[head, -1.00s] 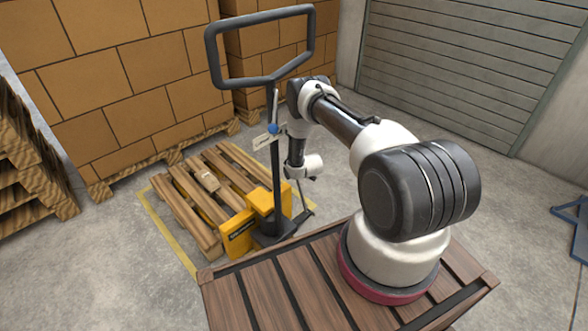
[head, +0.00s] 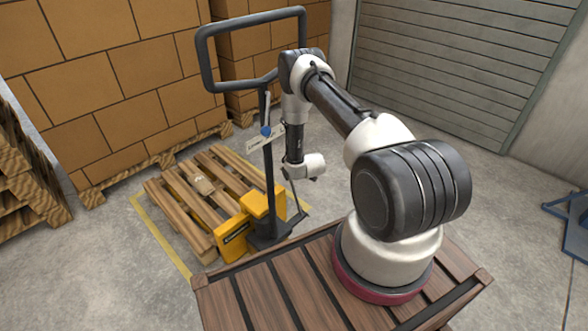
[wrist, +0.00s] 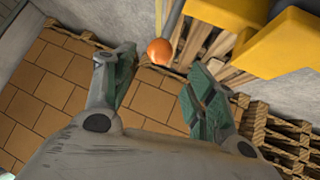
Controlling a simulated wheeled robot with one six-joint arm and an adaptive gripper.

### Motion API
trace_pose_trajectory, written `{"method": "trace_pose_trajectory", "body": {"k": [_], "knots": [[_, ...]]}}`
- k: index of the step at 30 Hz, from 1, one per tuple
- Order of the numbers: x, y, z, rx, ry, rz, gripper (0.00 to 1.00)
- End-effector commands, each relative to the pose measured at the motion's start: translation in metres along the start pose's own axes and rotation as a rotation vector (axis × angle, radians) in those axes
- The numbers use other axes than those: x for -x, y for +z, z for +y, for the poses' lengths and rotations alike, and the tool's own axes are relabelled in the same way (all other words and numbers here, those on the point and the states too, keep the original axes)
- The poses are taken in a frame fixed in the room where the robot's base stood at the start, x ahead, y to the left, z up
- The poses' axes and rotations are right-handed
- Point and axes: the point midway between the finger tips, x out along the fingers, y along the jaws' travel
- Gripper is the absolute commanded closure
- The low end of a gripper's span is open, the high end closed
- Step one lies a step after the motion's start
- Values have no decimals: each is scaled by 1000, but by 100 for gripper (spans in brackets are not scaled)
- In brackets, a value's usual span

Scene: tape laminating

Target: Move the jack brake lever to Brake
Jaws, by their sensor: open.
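The yellow pallet jack (head: 236,236) stands at the pallet with its black handle (head: 204,52) upright. A blue knob (head: 266,131) and a pale label plate (head: 254,144) are on the handle column. In the wrist view, an orange ball knob (wrist: 159,51) on a thin rod lies just beyond my gripper (wrist: 163,68). The gripper is open and empty, with green-padded fingers spread to either side below the knob in the picture. I see no contact with it. The jack's yellow body (wrist: 286,42) is at upper right there. In the head view my gripper's fingers cannot be made out beside the column.
A wooden pallet (head: 180,212) lies under the jack inside yellow floor lines. Stacked cartons (head: 90,85) stand behind, and more pallets (head: 22,165) at left. A slatted wooden platform (head: 262,290) is in front.

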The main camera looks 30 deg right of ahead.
Motion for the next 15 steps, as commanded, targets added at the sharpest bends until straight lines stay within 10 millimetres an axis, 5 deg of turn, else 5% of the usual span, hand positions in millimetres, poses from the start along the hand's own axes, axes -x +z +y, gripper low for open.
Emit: {"method": "trace_pose_trajectory", "body": {"k": [6, 15], "knots": [[28, -1, 0, 0, 0, 1, 44], [32, -1, 0, 0, 0, 1, 44]]}}
